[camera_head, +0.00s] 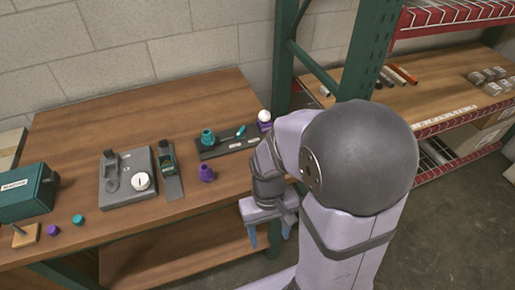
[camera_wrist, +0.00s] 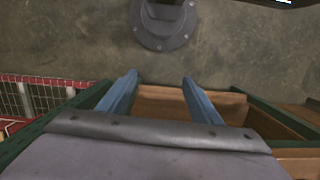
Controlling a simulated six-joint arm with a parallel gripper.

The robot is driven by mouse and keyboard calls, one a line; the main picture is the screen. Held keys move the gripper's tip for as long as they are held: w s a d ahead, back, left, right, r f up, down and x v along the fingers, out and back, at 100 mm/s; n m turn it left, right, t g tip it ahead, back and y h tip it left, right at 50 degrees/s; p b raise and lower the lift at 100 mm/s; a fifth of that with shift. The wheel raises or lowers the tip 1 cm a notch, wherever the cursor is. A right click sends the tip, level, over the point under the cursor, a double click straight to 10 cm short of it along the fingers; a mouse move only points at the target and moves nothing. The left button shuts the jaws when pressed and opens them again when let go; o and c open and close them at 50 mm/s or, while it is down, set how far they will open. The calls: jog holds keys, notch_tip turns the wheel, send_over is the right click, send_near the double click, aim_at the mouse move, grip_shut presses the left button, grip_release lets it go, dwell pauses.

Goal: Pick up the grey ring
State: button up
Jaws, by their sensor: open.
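I cannot pick out a grey ring for certain in either view. Several small grey pieces (camera_head: 489,80) sit on the right-hand shelf, too small to tell their shape. My gripper (camera_head: 268,238) is pointed down, beside the front right edge of the workbench and apart from those pieces. Its two blue fingers are spread and empty. In the wrist view, the open fingers (camera_wrist: 158,82) show over the concrete floor and wooden boards, with nothing between them.
The wooden workbench (camera_head: 90,125) bears a grey fixture (camera_head: 125,190), a dark tray (camera_head: 225,148), a purple part (camera_head: 206,173) and a green box (camera_head: 25,192). A green rack post (camera_head: 360,50) stands behind my arm. The shelf (camera_head: 425,95) holds rods.

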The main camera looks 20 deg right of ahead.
jog(key=w+d+r+m+t+p, duration=0.1)
jog(key=w+d+r+t, duration=0.15)
jog(key=w, duration=0.55)
jog(key=w+d+r+m+t+h+p, duration=0.1)
jog(key=w+r+m+p, duration=0.15)
jog(key=w, duration=0.45)
jog(key=w+d+r+t+p, duration=0.1)
jog(key=w+d+r, duration=0.15)
jog(key=w, duration=0.55)
jog(key=shift+m, duration=0.25)
jog(key=shift+a+p+x, duration=0.15)
jog(key=shift+p+x, duration=0.3)
jog(key=shift+x, duration=1.25)
jog(key=shift+a+p+x, duration=0.15)
jog(key=shift+p+x, duration=0.3)
jog(key=shift+x, duration=1.2)
jog(key=shift+w, duration=0.1)
jog(key=shift+c, duration=0.5)
jog(key=c, duration=1)
